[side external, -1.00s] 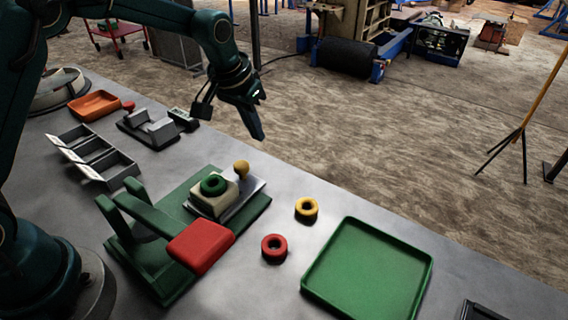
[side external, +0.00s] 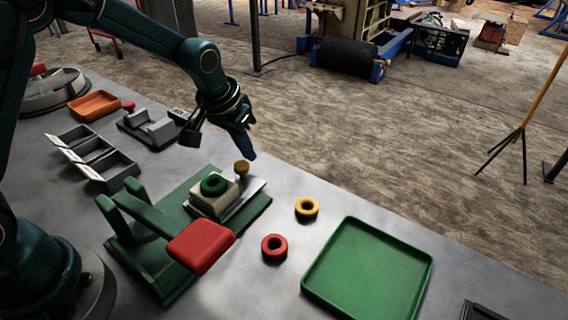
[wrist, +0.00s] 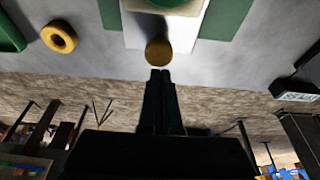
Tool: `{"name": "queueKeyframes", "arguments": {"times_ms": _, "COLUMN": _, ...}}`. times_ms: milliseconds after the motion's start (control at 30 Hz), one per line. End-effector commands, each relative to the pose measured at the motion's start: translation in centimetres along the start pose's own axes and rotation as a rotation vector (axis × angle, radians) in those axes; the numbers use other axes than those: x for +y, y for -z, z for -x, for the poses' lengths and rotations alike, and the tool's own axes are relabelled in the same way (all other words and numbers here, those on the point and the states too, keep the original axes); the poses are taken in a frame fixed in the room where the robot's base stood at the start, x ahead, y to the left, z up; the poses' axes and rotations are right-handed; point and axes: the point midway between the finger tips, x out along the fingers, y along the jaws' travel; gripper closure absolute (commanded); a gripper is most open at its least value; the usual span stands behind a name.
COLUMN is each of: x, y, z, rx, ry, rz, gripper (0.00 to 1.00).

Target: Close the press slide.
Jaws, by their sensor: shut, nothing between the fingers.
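The press (side external: 150,262) has a green base and a lever with a red pad (side external: 201,246) at its end. Its slide (side external: 247,192) is a light metal plate that sticks out toward the table's far edge, with a yellow knob (side external: 242,170) on its outer end. A cream block (side external: 214,201) on the slide carries a green ring (side external: 213,184). My gripper (side external: 250,155) is shut and empty, pointing down just beyond and above the knob. In the wrist view the shut fingertips (wrist: 159,74) are right beside the knob (wrist: 158,51); I cannot tell whether they touch.
A yellow ring (side external: 307,209) and a red ring (side external: 274,248) lie on the grey table right of the press. A green tray (side external: 368,270) stands further right. A grey sectioned bin (side external: 95,158), a grey fixture (side external: 148,129) and an orange tray (side external: 95,105) are at left.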

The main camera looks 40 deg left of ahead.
Motion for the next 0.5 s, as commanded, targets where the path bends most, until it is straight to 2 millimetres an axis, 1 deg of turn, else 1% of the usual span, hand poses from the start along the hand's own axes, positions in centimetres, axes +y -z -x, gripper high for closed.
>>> {"name": "queueKeyframes", "arguments": {"times_ms": 267, "x": 0.0, "y": -0.2, "z": 0.1, "rx": 0.0, "ry": 0.0, "rz": 0.0, "gripper": 1.0}}
{"name": "queueKeyframes", "arguments": {"times_ms": 367, "x": 0.0, "y": -0.8, "z": 0.3, "rx": -0.001, "ry": 0.0, "rz": 0.0, "gripper": 1.0}}
{"name": "queueKeyframes", "arguments": {"times_ms": 500, "x": 0.0, "y": -2.6, "z": 1.0, "rx": -0.001, "ry": 0.001, "rz": 0.0, "gripper": 1.0}}
